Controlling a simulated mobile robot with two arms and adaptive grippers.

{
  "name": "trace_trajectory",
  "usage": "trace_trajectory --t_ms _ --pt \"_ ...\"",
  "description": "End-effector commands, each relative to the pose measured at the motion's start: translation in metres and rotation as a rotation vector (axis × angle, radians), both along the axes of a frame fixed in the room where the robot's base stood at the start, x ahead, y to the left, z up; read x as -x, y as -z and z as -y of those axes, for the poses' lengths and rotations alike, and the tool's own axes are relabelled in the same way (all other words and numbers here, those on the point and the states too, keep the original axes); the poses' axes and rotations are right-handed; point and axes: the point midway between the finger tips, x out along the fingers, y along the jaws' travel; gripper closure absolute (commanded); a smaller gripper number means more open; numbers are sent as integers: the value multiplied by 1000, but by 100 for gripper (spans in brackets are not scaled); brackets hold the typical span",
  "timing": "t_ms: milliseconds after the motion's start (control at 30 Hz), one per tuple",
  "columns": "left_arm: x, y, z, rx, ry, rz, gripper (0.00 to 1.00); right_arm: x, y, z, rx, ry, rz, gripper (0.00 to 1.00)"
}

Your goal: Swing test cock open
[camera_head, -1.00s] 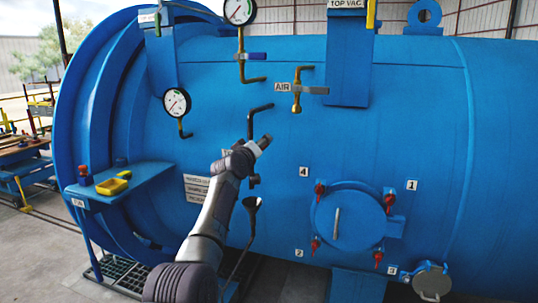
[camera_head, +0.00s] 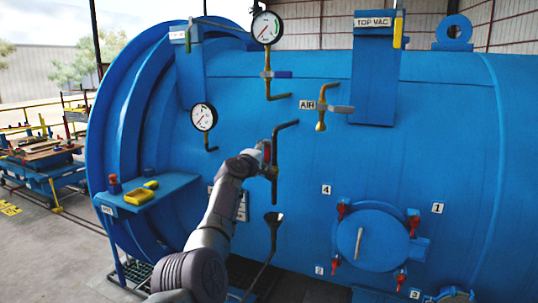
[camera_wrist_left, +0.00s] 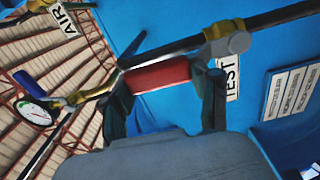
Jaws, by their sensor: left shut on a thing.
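The test cock sits on a thin dark pipe (camera_head: 276,145) on the blue tank's side. Its red handle (camera_wrist_left: 157,76) lies between the fingers of my left gripper (camera_wrist_left: 165,80) in the left wrist view. The brass valve body (camera_wrist_left: 228,40) and a TEST label (camera_wrist_left: 232,80) are beside it. In the head view my left gripper (camera_head: 264,156) is at the pipe, shut on the handle, and a little red shows there. The arm hides part of the cock in that view. A dark funnel (camera_head: 273,222) is below the pipe. My right gripper is not in view.
The AIR valve (camera_head: 321,108) and a pressure gauge (camera_head: 204,117) are on the tank nearby. Another gauge (camera_head: 266,27) is above. A round hatch (camera_head: 366,236) with red clamps is at lower right. A blue shelf (camera_head: 165,189) juts out at left.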

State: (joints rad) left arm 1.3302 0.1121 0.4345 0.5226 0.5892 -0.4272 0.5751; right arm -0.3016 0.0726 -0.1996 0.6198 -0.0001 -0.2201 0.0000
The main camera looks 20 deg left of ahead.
Motion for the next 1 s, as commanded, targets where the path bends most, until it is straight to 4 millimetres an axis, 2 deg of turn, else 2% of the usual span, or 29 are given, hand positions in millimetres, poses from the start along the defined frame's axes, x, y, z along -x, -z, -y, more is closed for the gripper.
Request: trace_trajectory --t_ms 667,700,833,1000 --pt "0 -1 -7 66 -3 1 100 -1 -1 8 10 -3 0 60" --pt "0 -1 -7 66 -3 1 34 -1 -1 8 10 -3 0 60" --pt "0 0 -6 64 -2 0 12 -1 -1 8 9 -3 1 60" --pt "0 0 -6 61 -2 -1 12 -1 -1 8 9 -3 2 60"
